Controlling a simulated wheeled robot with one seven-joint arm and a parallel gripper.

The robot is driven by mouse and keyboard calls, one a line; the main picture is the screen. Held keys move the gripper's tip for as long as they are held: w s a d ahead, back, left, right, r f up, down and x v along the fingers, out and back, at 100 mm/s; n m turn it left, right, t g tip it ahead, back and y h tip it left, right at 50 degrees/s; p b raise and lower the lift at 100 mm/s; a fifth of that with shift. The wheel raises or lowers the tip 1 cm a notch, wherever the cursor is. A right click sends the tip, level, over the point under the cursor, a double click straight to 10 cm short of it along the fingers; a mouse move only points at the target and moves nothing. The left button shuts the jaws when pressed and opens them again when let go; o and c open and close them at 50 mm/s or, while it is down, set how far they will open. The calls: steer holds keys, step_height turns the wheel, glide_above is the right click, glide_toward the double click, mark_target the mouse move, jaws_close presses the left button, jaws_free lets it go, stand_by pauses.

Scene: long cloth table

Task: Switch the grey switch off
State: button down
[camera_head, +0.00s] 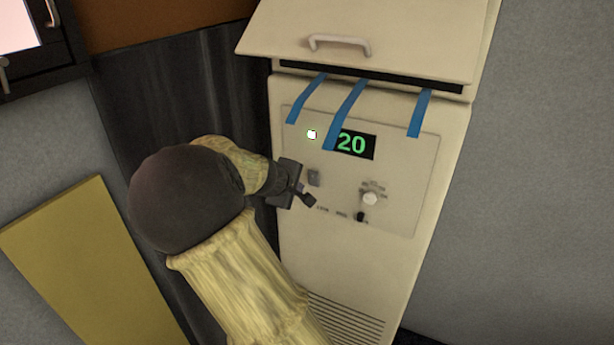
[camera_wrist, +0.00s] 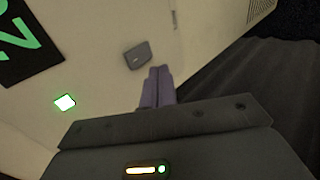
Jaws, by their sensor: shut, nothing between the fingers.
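The grey switch (camera_head: 314,178) is a small grey block on the front panel of a cream cabinet (camera_head: 345,275). In the wrist view the switch (camera_wrist: 138,56) lies just beyond and left of my fingertips, with a visible gap in the picture. My gripper (camera_head: 308,200) is shut and empty in front of the panel, just below the switch. Its fingers (camera_wrist: 158,84) are pressed together in the wrist view. A small indicator light (camera_head: 311,134) glows above the switch. I cannot tell whether the fingers touch the panel.
The panel has a display reading 20 (camera_head: 355,145), a round knob (camera_head: 370,198) and a small black knob (camera_head: 361,217). Blue strips (camera_head: 345,115) hang over its top edge. A hinged lid (camera_head: 375,35) with a handle juts out above. A yellow board (camera_head: 95,270) leans at left.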

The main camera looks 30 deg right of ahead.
mark_target(312, 180)
steer(key=w+d+p, duration=0.1)
steer(key=d, duration=0.1)
steer(key=w+d+f+p, duration=0.1)
steer(key=w+d+p, duration=0.1)
steer(key=shift+w+d, duration=0.2)
steer(key=shift+d, duration=0.05)
steer(key=shift+w+d+f, duration=0.1)
steer(key=shift+w, duration=0.05)
steer(key=shift+r+p, duration=0.2)
steer(key=shift+p, duration=0.25)
